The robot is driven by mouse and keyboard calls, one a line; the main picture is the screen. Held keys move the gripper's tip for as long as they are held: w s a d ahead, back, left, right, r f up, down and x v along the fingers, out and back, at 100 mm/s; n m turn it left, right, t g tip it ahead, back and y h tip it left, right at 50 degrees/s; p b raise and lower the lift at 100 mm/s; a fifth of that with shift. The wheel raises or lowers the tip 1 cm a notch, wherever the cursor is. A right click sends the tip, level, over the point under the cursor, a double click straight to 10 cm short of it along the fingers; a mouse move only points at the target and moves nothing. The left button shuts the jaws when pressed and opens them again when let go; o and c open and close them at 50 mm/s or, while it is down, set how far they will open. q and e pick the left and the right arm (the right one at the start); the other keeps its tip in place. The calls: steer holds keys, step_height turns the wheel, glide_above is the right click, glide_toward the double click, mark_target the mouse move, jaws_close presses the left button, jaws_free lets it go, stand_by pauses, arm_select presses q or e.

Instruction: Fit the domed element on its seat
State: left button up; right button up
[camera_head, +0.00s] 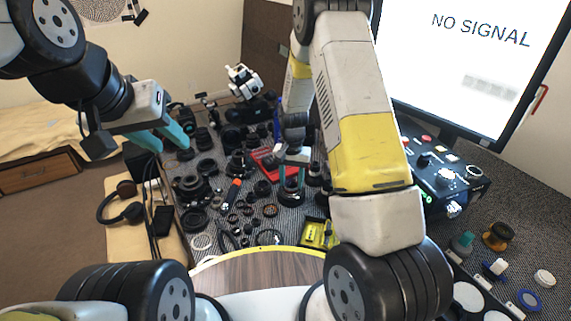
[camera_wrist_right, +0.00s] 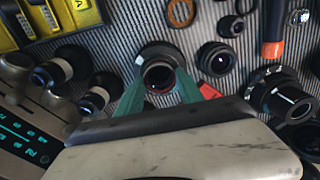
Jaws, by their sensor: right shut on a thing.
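My right gripper (camera_wrist_right: 159,80) is shut on a small dark round lens part (camera_wrist_right: 159,74), with one green finger on each side of it. The part has a glassy face and a reddish-brown inner rim. A wider dark round piece (camera_wrist_right: 152,51) shows behind it; I cannot tell whether they touch. In the head view my right gripper (camera_head: 291,168) is low over the mat above a dark cylindrical piece (camera_head: 290,195). My left gripper (camera_head: 168,143) is open and empty above the far left of the mat. I cannot tell for certain which part is the domed element.
Many lens barrels and rings crowd the striped mat (camera_head: 208,223). An orange-handled tool (camera_wrist_right: 273,30) and a black lens (camera_wrist_right: 217,58) lie close to the right gripper. A yellow case (camera_head: 314,234) is at the front. A monitor (camera_head: 455,65) and control box (camera_head: 440,172) stand right.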

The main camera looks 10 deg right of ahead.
steer(key=shift+f, duration=0.1)
stand_by(0.7)
steer(key=o, duration=1.8)
steer(key=shift+c, duration=0.2)
steer(key=shift+r, duration=3.5)
